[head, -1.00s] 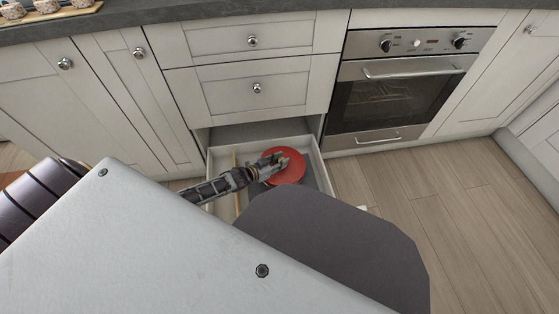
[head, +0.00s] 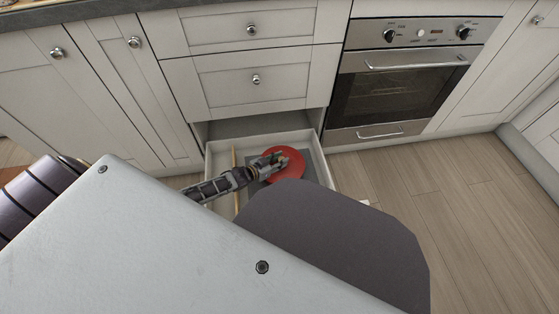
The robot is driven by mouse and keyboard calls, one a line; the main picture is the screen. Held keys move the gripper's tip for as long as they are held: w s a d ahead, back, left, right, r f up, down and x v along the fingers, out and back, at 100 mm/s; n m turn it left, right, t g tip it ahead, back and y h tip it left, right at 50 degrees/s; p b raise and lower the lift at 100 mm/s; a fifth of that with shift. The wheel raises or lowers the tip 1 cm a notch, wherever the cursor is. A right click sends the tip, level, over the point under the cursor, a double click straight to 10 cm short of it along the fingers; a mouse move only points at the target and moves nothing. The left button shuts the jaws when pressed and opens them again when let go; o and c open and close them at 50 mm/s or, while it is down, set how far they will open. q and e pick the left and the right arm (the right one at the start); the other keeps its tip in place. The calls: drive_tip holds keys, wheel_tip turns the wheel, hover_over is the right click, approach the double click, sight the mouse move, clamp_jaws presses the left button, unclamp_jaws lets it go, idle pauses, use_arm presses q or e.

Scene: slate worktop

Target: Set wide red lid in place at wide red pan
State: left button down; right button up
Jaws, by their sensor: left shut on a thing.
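The wide red lid (head: 291,174) shows as a round red disc inside the open bottom drawer (head: 322,166). My left gripper (head: 280,160) reaches in from the left and is shut on the lid near its middle. I cannot tell whether the lid rests on the drawer floor or is held above it. Part of its near side is hidden behind my own body. I do not make out the wide red pan in this view. My right gripper is not in view.
A long wooden item (head: 235,178) lies along the drawer's left side. A dark grey flat area (head: 318,173) shows beside the lid. Shut drawers (head: 253,80) are above, and an oven (head: 395,90) stands to the right. The wooden floor (head: 450,200) at right is clear.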

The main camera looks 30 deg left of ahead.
use_arm(q)
drive_tip(key=c, duration=1)
unclamp_jaws()
drive_tip(key=shift+c, duration=0.2)
wheel_tip(320, 180, up, 10)
drive_tip(key=shift+r, duration=0.1)
idle(1.2)
